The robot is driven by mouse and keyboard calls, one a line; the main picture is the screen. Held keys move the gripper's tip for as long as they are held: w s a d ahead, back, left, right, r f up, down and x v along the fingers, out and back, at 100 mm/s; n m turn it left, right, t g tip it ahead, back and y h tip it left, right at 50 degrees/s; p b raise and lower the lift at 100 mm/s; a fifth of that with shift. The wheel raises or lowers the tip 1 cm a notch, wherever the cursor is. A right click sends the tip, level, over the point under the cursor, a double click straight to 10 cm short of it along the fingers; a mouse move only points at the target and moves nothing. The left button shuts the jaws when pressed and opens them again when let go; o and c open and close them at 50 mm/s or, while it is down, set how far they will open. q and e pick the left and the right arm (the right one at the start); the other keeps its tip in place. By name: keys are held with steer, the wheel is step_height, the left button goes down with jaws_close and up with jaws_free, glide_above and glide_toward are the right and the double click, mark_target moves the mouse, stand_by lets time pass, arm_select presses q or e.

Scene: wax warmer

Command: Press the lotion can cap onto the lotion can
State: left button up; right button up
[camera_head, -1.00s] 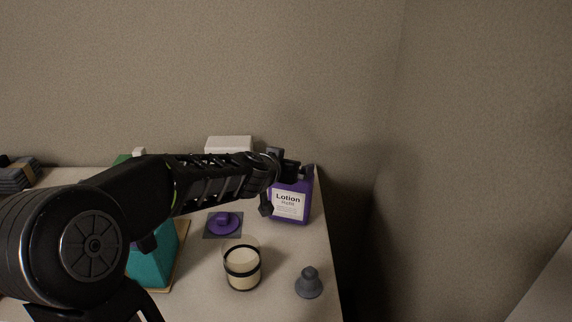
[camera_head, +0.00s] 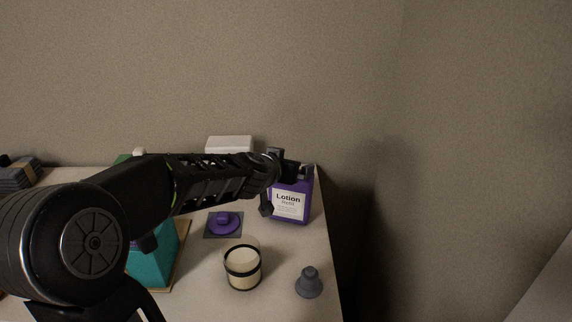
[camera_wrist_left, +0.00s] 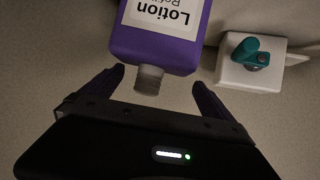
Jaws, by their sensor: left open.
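The lotion can (camera_head: 289,205) is purple with a white label and stands upright at the right back of the table. In the left wrist view the can (camera_wrist_left: 160,48) appears inverted, with its grey threaded neck (camera_wrist_left: 148,79) bare. The lotion can cap (camera_head: 224,222) is purple and lies on a small dark square mat (camera_head: 208,233), left of the can. My left gripper (camera_head: 277,181) is at the can's top. In the left wrist view the left gripper (camera_wrist_left: 158,80) is open, one finger on each side of the neck, with visible gaps. My right gripper is out of view.
A glass candle (camera_head: 242,269) and a grey bell-shaped object (camera_head: 309,283) stand in front of the can. A white box (camera_head: 229,143) is behind my arm; it carries a teal object (camera_wrist_left: 250,50). A teal block (camera_head: 153,268) is partly hidden. The table's right edge is close to the can.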

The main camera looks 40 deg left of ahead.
arm_select(q)
steer(key=shift+w, duration=0.15)
stand_by(0.4)
steer(key=shift+w+a+p, duration=0.3)
steer(key=shift+w+p, duration=0.2)
steer(key=shift+w, duration=0.5)
steer(key=shift+w+a+p, duration=0.3)
steer(key=shift+w+p, duration=0.2)
steer(key=shift+w, duration=0.45)
steer(key=p+v, duration=0.1)
steer(key=v, duration=0.6)
steer(key=shift+r+p, duration=0.1)
steer(key=shift+p, duration=0.2)
steer(key=shift+s+d+r, duration=0.1)
steer(key=shift+s, duration=0.2)
stand_by(0.7)
